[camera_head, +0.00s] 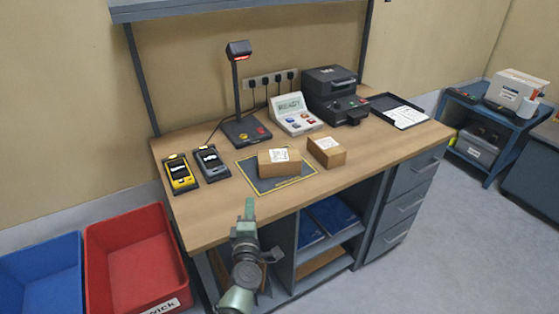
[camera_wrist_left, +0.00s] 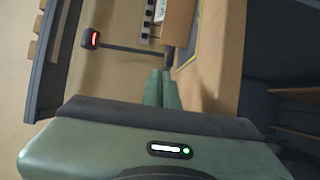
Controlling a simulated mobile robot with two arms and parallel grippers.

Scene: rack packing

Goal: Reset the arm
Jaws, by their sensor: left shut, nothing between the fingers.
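My left gripper (camera_head: 249,208) is at the front edge of the wooden desk (camera_head: 210,217) in the head view, below the dark mat. Its green fingers are together and hold nothing. In the left wrist view the shut fingers (camera_wrist_left: 162,88) point up the picture, toward the desk area. My right gripper is in neither view.
A cardboard box (camera_head: 279,162) lies on the mat (camera_head: 265,184); a second box (camera_head: 327,151) stands to its right. Two handheld scanners (camera_head: 180,173), a lamp-like scanner stand (camera_head: 240,85) and a printer (camera_head: 333,95) are on the desk. Red (camera_head: 137,255) and blue (camera_head: 42,275) bins stand left.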

